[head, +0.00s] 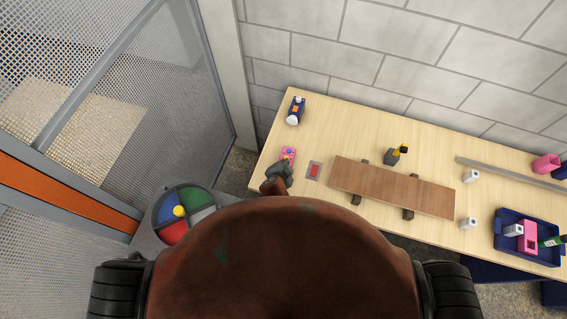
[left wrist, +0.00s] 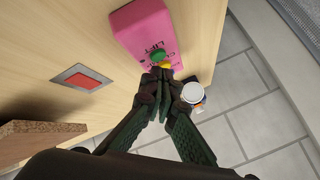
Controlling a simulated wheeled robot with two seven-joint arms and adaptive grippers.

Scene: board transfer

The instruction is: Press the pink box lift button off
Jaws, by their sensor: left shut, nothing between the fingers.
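The pink box (head: 288,152), marked LIFT, lies on the table near its left end. It shows larger in the left wrist view (left wrist: 143,28), with a green button (left wrist: 158,57) and a yellow one (left wrist: 165,66) at its near end. My left gripper (head: 284,165) is shut and empty, with its fingertips (left wrist: 158,76) right at these buttons and partly covering that end. I cannot tell whether the fingertips touch a button. My right gripper is not in view.
A red pad in a grey frame (head: 314,171) lies beside the box. A brown board (head: 390,187) rests on supports to the right. A blue and white bottle (head: 295,110) stands behind. A blue tray (head: 530,258) is far right; a coloured disc (head: 183,215) is left.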

